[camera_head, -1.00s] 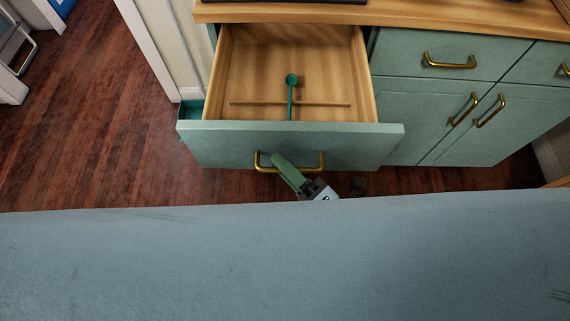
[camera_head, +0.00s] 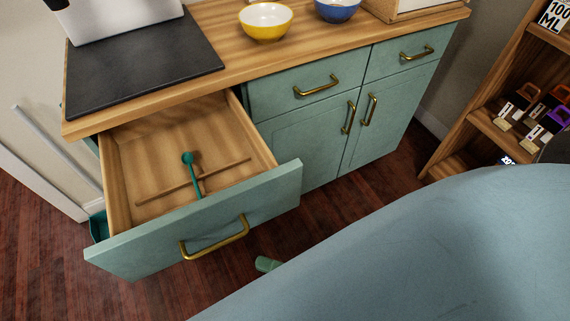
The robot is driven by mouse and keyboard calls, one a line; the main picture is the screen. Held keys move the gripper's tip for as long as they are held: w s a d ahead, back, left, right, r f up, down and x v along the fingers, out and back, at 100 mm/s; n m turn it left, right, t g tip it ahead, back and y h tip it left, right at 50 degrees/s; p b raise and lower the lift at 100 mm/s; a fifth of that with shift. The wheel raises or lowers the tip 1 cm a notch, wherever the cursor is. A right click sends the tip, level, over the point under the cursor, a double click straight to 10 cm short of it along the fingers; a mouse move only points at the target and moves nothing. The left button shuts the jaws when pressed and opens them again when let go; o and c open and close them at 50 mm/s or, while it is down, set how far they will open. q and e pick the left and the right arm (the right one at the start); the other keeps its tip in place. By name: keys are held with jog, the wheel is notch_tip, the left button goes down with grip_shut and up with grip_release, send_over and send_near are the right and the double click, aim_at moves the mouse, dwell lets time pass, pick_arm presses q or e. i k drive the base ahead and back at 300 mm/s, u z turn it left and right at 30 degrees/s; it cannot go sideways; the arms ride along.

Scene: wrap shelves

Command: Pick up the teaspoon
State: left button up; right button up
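The teaspoon (camera_head: 188,159) is teal-green with a round bowl. It is in the open wooden drawer (camera_head: 125,183), its bowl toward the back and its handle toward the drawer front. The handle crosses a thin brown wooden strip, and its near end is hidden behind the drawer front. My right gripper (camera_head: 268,264) shows only as a green finger piece below and right of the brass drawer handle (camera_head: 215,237), apart from it. The rest of it is hidden behind my own blue-grey body. It is outside the drawer, away from the teaspoon. My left gripper is not in view.
The wooden counter (camera_head: 235,57) above carries a dark mat (camera_head: 145,65), a yellow bowl (camera_head: 266,22) and a blue bowl (camera_head: 337,9). Closed green cabinets (camera_head: 320,140) stand right of the drawer. A wooden shelf (camera_head: 470,140) with several small items is at the far right.

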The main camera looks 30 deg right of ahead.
aim_at(187, 158)
jog(key=k, duration=1)
